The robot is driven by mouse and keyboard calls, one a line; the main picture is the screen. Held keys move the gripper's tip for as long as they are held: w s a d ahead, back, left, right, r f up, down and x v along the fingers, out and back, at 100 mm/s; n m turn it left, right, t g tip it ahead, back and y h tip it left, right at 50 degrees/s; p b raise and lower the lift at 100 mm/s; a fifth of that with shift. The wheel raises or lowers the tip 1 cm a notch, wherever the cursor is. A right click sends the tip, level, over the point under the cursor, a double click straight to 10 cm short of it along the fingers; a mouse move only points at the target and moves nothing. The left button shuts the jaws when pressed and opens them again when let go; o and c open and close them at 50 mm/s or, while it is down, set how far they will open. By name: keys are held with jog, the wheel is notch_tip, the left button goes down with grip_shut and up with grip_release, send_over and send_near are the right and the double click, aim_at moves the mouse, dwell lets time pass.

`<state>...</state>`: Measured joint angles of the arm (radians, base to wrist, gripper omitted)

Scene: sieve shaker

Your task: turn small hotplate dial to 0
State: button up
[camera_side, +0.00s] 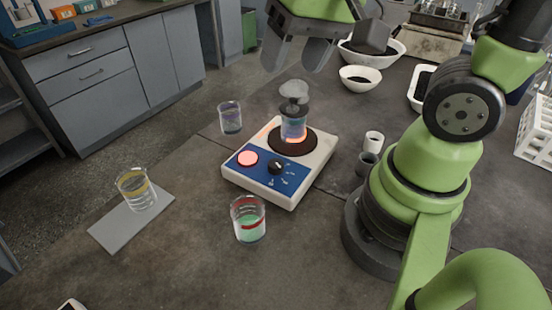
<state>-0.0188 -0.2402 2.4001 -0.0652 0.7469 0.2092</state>
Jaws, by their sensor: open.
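The small hotplate (314,171) is a white box with a blue front panel, standing mid-table. Its dial (277,167) is a small black knob with a light mark, right of a lit pinkish-red round button (247,159). The numbers by the dial are too small to read. The black plate (302,146) glows orange, and a beaker (293,125) of bluish liquid stands on it with grey vapour or a cover above. My gripper (299,56) is open and empty, above and behind the hotplate, well apart from the dial.
A beaker with green liquid (248,222) stands close in front of the hotplate. Another beaker (230,118) stands behind left, and one (136,189) sits on a grey mat (116,233). Small cups (373,142) stand at right. White bowls (360,78) are behind. Front table is mostly clear.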

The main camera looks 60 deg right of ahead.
aim_at(276, 163)
jog(key=w+f+g, duration=0.1)
jog(key=f, duration=0.6)
jog(key=w+f+g, duration=0.1)
jog(key=f, duration=0.6)
jog(key=w+f+m+g+h, duration=0.1)
jog(key=f, duration=0.6)
jog(key=shift+w+d+g, duration=0.15)
jog(key=shift+d+g, duration=0.2)
jog(key=shift+g, duration=0.05)
jog(key=c, duration=0.9)
